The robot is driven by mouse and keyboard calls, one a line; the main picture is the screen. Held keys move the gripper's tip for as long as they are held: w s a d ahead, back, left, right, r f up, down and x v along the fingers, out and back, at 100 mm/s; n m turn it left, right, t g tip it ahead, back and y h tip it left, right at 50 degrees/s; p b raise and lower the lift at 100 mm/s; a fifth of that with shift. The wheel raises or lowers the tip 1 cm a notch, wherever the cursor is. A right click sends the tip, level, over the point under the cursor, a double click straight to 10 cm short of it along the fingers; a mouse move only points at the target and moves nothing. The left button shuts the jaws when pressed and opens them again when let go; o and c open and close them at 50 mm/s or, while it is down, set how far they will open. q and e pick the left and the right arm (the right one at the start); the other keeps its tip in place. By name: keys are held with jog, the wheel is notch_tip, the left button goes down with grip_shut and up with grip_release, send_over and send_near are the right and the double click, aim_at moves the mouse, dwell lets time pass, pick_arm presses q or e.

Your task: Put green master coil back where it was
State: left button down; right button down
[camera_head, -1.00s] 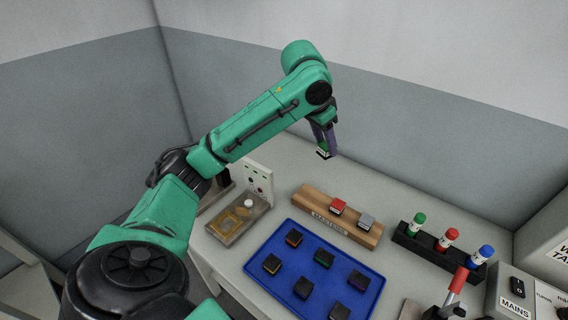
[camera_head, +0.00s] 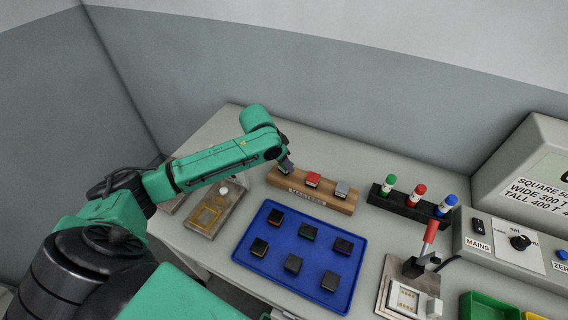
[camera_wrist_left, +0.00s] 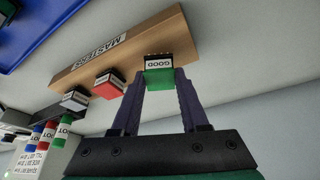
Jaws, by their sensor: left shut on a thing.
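The green master coil (camera_wrist_left: 159,76), a small green block with a white "GOOD" label and a dark top edge, is between my left gripper's fingers. My left gripper (camera_wrist_left: 160,88) is shut on it. In the head view the left gripper (camera_head: 287,166) is over the left end of the wooden masters rack (camera_head: 338,204), and the coil is not clearly visible there. In the wrist view the coil overlaps the rack's edge; I cannot tell whether it is touching or just above. The red coil (camera_head: 313,179) and the grey coil (camera_head: 342,189) sit on the rack. My right gripper is out of view.
A blue tray (camera_head: 248,230) with several dark coils lies in front of the rack. A dark holder (camera_head: 409,209) with green, red and blue bottles stands to the right. A brass-coloured fixture (camera_head: 208,213) is to the left. A red-handled press (camera_head: 429,238) and the mains box (camera_head: 500,243) are at right.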

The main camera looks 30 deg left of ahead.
pick_arm(q)
jog(key=shift+f, duration=0.6)
jog(key=shift+c, duration=2.1)
grip_release()
jog(key=shift+f, duration=0.15)
jog(key=b+v, duration=0.1)
jog(key=v, duration=1.1)
jog(key=shift+a, duration=0.1)
